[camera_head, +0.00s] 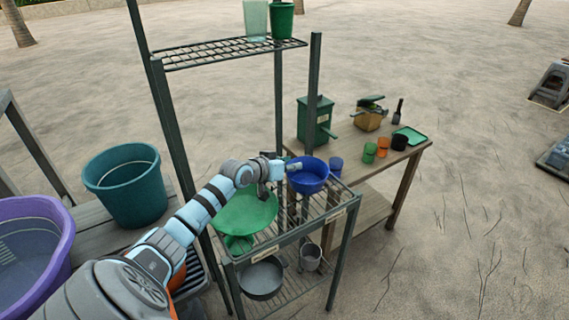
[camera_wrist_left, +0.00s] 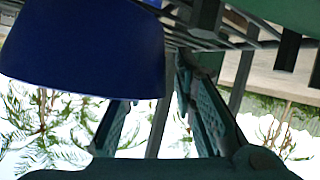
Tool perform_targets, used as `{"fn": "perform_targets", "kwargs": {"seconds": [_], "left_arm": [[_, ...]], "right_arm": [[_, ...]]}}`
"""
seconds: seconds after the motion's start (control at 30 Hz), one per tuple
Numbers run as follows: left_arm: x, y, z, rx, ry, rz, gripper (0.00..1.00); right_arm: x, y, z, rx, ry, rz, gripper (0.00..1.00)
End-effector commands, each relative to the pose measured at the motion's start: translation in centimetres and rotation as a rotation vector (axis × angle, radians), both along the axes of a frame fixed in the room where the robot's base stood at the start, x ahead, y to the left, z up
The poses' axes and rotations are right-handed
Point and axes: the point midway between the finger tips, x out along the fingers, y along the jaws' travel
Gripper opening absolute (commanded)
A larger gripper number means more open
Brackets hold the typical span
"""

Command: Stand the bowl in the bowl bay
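The blue bowl (camera_head: 308,182) is upright at the right back part of the metal rack's middle shelf level (camera_head: 318,212). I cannot tell whether its base touches the shelf. My left gripper (camera_head: 288,166) reaches it from the left, at its rim. In the left wrist view the bowl (camera_wrist_left: 85,50) fills the upper left. The gripper's fingers (camera_wrist_left: 172,85) converge at the bowl's wall, one partly hidden behind it, and seem closed on the rim. Small labels (camera_head: 335,215) sit on the shelf's front edge, unreadable, so I cannot tell which bay is the bowl's. My right gripper does not show.
A green dish (camera_head: 243,212) stands on the same shelf, left of the bowl. A grey pan (camera_head: 261,279) and a metal bucket (camera_head: 310,257) are below. Rack posts (camera_head: 312,90) rise close behind. A wooden table (camera_head: 415,152) with cups stands at right.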

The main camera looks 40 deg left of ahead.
Motion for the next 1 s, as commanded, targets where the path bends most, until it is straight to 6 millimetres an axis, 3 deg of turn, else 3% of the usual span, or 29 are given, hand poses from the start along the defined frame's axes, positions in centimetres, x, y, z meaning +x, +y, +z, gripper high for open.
{"fn": "perform_targets", "kwargs": {"seconds": [0.27, 0.6, 1.0], "left_arm": [[-3.9, 0.1, 2.3, 0.008, 0.004, -0.001, 0.25], [-9.9, -0.1, 5.6, 0.006, 0.003, 0.001, 0.25], [-10.8, -0.2, 5.4, 0.000, -0.001, -0.002, 0.25]], "right_arm": [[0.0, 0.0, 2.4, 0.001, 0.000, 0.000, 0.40], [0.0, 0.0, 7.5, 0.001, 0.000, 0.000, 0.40], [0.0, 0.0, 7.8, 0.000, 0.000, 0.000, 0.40]]}}
